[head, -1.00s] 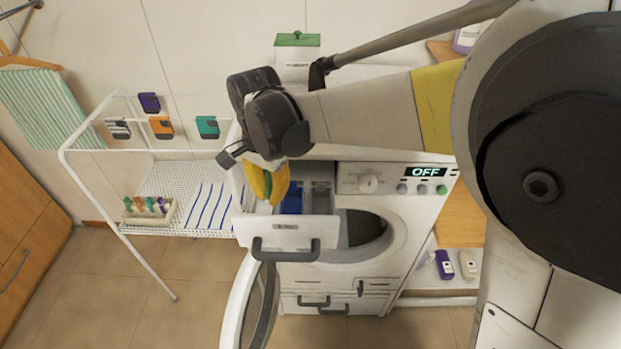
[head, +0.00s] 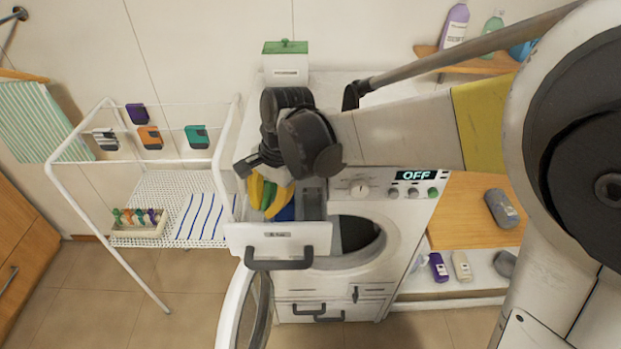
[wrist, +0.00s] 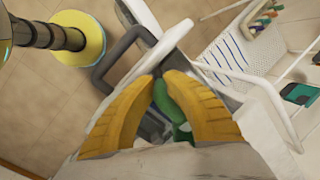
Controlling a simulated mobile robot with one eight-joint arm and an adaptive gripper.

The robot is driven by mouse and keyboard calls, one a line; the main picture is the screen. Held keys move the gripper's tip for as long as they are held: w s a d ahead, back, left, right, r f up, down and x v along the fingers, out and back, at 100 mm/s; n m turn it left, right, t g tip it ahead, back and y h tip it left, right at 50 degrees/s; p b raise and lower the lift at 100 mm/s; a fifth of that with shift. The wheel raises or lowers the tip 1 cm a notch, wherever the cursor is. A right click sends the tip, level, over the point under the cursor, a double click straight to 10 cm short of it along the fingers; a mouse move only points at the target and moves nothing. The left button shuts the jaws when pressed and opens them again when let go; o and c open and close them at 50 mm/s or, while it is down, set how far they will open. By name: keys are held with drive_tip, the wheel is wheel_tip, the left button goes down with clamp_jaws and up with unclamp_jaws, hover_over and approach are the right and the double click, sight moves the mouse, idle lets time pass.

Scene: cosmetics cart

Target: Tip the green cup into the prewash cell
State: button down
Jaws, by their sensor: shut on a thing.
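My gripper (head: 268,196) has yellow fingers and is shut on the green cup (wrist: 176,100), which shows as a green shape between the fingertips in the wrist view. In the head view only a green strip of the cup (head: 268,195) shows between the fingers. Gripper and cup are over the pulled-out detergent drawer (head: 278,236) of the washing machine. The drawer has a blue part (head: 286,212) and a grey part (head: 313,205). I cannot tell which part is the prewash cell. The cup's mouth and contents are hidden.
The machine's round door (head: 243,310) hangs open below the drawer. A white drying rack (head: 155,253) stands close on the left. A white box with a green lid (head: 286,66) stands at the back of the machine top. A wooden shelf with bottles (head: 455,215) is on the right.

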drive_tip(key=d+y+b, duration=0.1)
drive_tip(key=y, duration=0.1)
drive_tip(key=d+y+b, duration=0.1)
drive_tip(key=y, duration=0.1)
drive_tip(key=d+r+y+b, duration=0.1)
drive_tip(key=y, duration=0.1)
drive_tip(key=shift+d, duration=0.25)
drive_tip(key=shift+r+y+b, duration=0.35)
drive_tip(key=shift+y+b, duration=0.4)
drive_tip(key=shift+y, duration=0.35)
drive_tip(key=y+b, duration=0.2)
drive_tip(key=b, duration=0.1)
drive_tip(key=shift+f, duration=0.25)
drive_tip(key=shift+d+r+y+b, duration=0.1)
drive_tip(key=shift+r+y+b, duration=0.15)
drive_tip(key=shift+y+b, duration=0.4)
idle(0.3)
drive_tip(key=shift+d+r+y+b, duration=0.35)
drive_tip(key=shift+d+y+b, duration=0.4)
drive_tip(key=shift+b, duration=0.65)
drive_tip(key=shift+d+r+y+b, duration=0.1)
drive_tip(key=shift+r+y+b, duration=0.2)
drive_tip(key=shift+y+b, duration=0.95)
